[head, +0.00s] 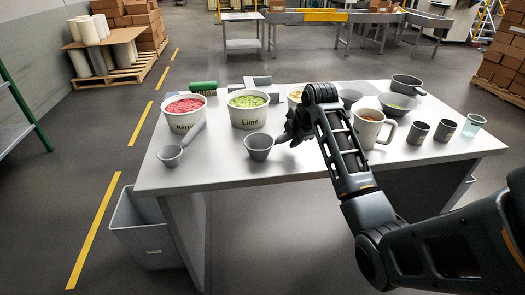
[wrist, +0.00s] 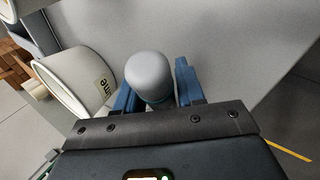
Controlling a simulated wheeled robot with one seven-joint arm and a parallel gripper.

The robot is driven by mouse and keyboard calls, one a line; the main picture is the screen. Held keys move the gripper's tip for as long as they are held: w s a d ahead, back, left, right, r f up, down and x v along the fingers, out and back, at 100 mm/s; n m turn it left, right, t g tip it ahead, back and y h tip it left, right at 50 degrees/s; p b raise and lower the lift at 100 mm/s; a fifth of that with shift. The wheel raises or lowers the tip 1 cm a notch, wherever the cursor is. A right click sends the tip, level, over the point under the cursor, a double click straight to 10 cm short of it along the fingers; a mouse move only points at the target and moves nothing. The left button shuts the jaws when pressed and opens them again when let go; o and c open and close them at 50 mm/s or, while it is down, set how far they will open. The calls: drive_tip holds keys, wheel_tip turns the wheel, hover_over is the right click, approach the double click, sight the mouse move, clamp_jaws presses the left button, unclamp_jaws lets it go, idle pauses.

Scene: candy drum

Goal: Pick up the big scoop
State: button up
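The big grey scoop (head: 258,149) is at the table's front, below the Lime tub (head: 248,110); its handle runs right into my gripper (head: 284,137). A smaller grey scoop (head: 170,156) lies to the left with its handle pointing up and right. In the wrist view, the rounded grey end of a handle (wrist: 150,75) is between the two blue fingers of my gripper (wrist: 155,82). One finger is on each side of it. I cannot tell whether both fingers press on it. My arm hides part of the table behind.
The Berry tub (head: 184,112) stands left of the Lime tub, with a third tub (head: 294,95) partly hidden. A mug (head: 368,130), bowls (head: 397,106) and cups (head: 444,131) stand right. A bin (head: 145,235) is on the floor. The white table's (head: 225,171) front edge is clear.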

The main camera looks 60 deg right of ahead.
clamp_jaws()
